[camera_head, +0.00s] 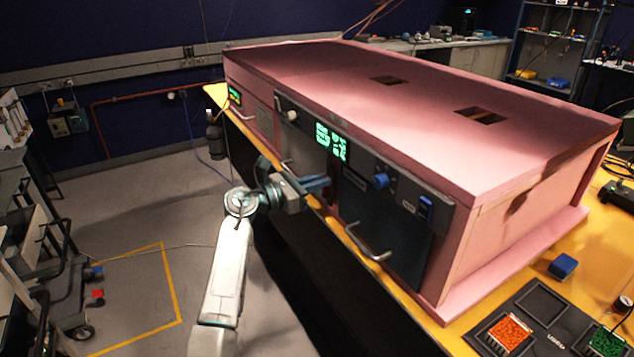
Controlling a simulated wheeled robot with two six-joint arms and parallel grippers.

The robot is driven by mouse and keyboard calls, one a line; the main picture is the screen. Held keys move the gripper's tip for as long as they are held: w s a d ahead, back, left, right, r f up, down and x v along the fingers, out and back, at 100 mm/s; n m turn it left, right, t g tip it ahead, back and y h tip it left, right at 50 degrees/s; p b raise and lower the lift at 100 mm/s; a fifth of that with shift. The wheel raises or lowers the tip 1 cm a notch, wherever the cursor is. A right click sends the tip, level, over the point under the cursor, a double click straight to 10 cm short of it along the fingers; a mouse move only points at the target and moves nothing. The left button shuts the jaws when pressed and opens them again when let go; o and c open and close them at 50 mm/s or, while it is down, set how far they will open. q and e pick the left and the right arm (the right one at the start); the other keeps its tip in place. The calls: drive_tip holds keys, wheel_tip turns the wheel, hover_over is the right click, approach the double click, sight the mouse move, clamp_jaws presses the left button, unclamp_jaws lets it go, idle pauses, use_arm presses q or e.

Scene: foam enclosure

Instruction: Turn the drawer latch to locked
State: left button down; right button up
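The pink foam enclosure (420,95) stands on a yellow-topped bench. Its front has a dark control strip and dark drawer fronts, one (385,225) with a silver handle (367,243). My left gripper (322,184) is at the front face, beside a narrow dark red part (334,188) left of that drawer. Whether it touches this part, and whether its fingers are open or shut, cannot be told. I cannot make out the drawer latch for certain; the gripper hides part of the front. A blue round knob (381,181) sits to the right. My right gripper is out of view.
Green displays (330,141), a pale knob (292,115) and a blue switch (426,207) are on the strip. Another handle (243,115) is at the far left. A black tray (540,303), orange bits (508,333) and a blue block (563,266) lie at right.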

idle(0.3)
use_arm(q)
drive_tip(key=shift+w+a+f+n+p, duration=0.25)
drive_tip(key=shift+w+f+n+p, duration=0.15)
drive_tip(key=shift+n+p, duration=2.25)
drive_tip(key=shift+w+a+f+n+p, duration=0.35)
drive_tip(key=shift+n+p, duration=1.6)
drive_tip(key=shift+n, duration=1.4)
drive_tip(key=shift+w+a+f+n+p, duration=0.1)
drive_tip(key=shift+w+f+n+p, duration=0.25)
drive_tip(key=shift+n+p, duration=2.3)
drive_tip(key=shift+s+f+n+b, duration=0.2)
drive_tip(key=shift+n+b, duration=0.1)
drive_tip(key=shift+n, duration=0.15)
drive_tip(key=c, duration=1.5)
unclamp_jaws()
drive_tip(key=shift+w, duration=0.1)
